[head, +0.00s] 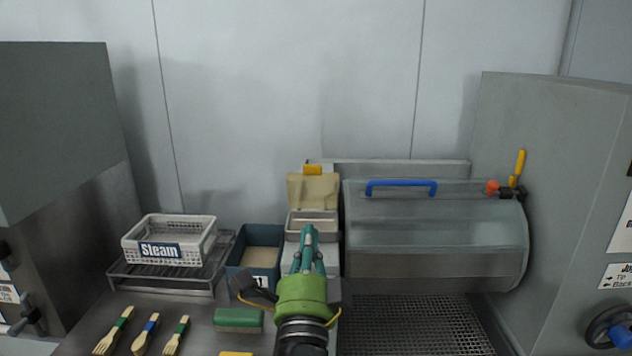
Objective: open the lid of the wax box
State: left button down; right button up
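A box with a beige lid (314,191), which I take to be the wax box (312,223), stands at the back centre. The lid stands raised and leans back, with a yellow tab (313,170) at its top edge. The box's pale inside shows below it. My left gripper (308,232), with a green body and teal fingers, is in front of the box. Its fingers come together at the tips, and I see nothing between them. The gripper hides the front of the box; I cannot tell whether it touches it. My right gripper is out of view.
A blue bin (257,237) with tan contents stands left of the gripper. A white steam basket (168,240) sits on a rack. Wooden utensils (144,334) and a green block (238,319) lie in front. A clear-covered drum (435,240) with a blue handle is at the right.

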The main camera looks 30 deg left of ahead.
aim_at(312, 169)
pick_arm(q)
jog(key=p+x, duration=0.1)
jog(key=x, duration=0.1)
jog(key=p+x, duration=0.1)
jog(key=x, duration=0.1)
jog(key=shift+s+a+r, duration=0.1)
jog(key=shift+r, duration=0.35)
jog(key=p+x, duration=0.1)
jog(key=x, duration=0.3)
jog(key=p+x, duration=0.2)
jog(key=x, duration=0.2)
jog(key=shift+f, duration=0.25)
jog(key=shift+w+a+r, duration=0.1)
jog(key=shift+w+a, duration=0.35)
jog(key=shift+w, duration=0.25)
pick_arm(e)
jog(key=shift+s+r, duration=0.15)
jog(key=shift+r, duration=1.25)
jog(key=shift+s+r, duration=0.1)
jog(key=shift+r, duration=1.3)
